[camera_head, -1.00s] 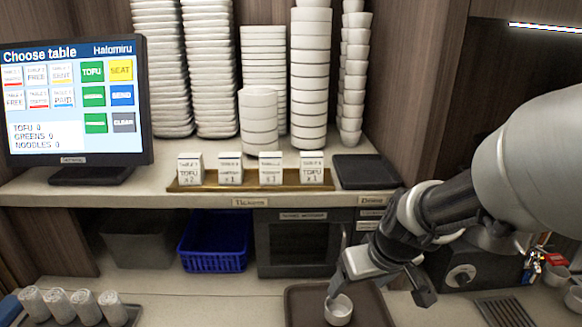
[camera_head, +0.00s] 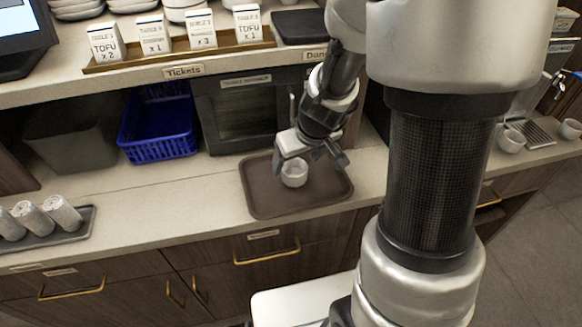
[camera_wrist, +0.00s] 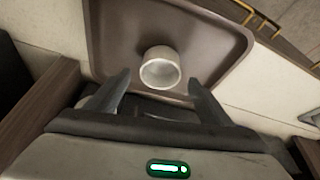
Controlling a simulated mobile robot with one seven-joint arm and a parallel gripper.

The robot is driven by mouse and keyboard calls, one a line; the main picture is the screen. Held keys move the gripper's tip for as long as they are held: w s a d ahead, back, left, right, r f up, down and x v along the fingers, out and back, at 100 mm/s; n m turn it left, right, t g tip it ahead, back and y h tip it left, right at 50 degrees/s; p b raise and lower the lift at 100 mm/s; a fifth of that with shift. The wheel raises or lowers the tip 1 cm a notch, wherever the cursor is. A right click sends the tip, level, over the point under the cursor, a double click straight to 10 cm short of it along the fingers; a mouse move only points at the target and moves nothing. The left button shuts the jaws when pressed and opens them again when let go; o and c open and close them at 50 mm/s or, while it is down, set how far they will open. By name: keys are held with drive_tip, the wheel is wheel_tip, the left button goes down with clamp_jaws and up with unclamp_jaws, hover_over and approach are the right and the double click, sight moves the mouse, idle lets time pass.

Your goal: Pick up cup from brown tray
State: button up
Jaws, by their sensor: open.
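A small white cup (camera_head: 294,173) stands on the brown tray (camera_head: 262,205), near the tray's back half. My gripper (camera_head: 308,160) is just above and beside the cup, at the tray's back edge. In the wrist view my gripper (camera_wrist: 158,88) is open, with one dark finger on each side of the line to the cup (camera_wrist: 160,70). The cup lies just beyond the fingertips, and nothing is between the fingers. The brown tray (camera_wrist: 115,30) fills the upper middle of that view.
A rolled-towel tray (camera_head: 88,215) is at the left of the counter. A blue basket (camera_head: 158,135) and a dark appliance (camera_head: 240,112) stand behind, under the ticket shelf (camera_head: 190,70). White cups (camera_head: 511,140) stand far right. The counter left of the brown tray is clear.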

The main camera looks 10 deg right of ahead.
sight(291, 175)
drive_tip(key=b+x, duration=0.2)
drive_tip(key=x, duration=0.3)
drive_tip(key=shift+s, duration=0.2)
